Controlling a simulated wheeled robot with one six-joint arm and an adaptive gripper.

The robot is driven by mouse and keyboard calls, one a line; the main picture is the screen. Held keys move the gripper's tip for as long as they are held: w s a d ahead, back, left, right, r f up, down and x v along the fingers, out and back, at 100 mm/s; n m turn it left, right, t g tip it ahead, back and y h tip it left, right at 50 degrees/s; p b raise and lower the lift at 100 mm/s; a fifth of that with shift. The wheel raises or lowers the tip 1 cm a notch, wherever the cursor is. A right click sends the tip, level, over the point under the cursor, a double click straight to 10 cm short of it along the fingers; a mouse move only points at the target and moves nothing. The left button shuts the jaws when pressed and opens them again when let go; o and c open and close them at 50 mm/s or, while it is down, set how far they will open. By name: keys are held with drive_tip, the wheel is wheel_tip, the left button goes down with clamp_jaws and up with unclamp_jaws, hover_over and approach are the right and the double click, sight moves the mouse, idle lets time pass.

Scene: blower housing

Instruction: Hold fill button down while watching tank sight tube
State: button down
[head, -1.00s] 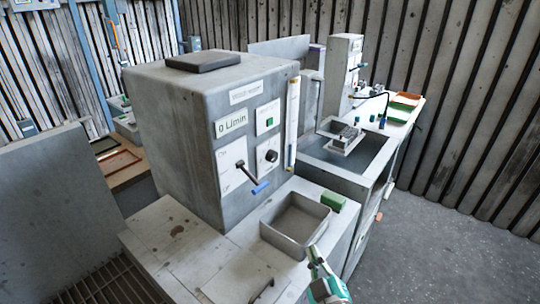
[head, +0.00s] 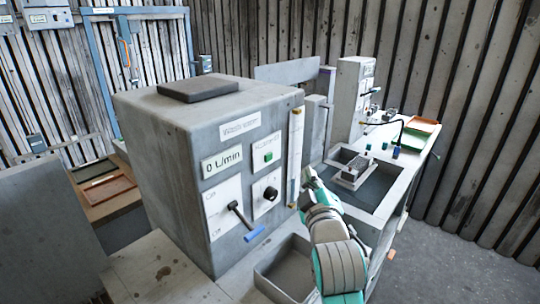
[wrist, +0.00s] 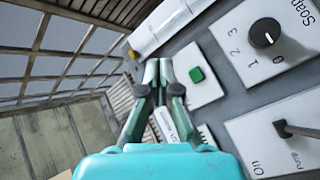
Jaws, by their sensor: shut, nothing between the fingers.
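The green fill button (head: 268,156) sits on a white plate on the front of the grey machine. It also shows in the wrist view (wrist: 196,74), just right of my fingertips. The sight tube (head: 296,140) stands upright at the panel's right edge; its level is too small to read. In the wrist view the tube (wrist: 170,20) lies slanted at the top. My gripper (head: 306,177) is shut and empty, beside the tube's lower end, right of and below the button. Its fingertips (wrist: 158,64) appear apart from the button; the exact gap cannot be told.
A display (head: 222,161) reads 0 L/min. Below are a lever with a blue handle (head: 254,233) and a black knob (head: 270,193), which also shows close in the wrist view (wrist: 264,33). A grey basin (head: 262,272) is below the panel. A sink counter stands right.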

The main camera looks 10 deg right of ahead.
sight(269, 157)
drive_tip(key=shift+w, duration=0.15)
drive_tip(key=w+a, duration=0.5)
drive_tip(key=w, duration=0.2)
idle(0.6)
drive_tip(key=shift+w+a, duration=0.1)
drive_tip(key=shift+a, duration=0.1)
idle(1.3)
drive_tip(key=shift+w+a, duration=0.15)
drive_tip(key=shift+w, duration=0.05)
drive_tip(key=shift+w+a, duration=0.2)
drive_tip(key=shift+w, duration=0.1)
idle(4.5)
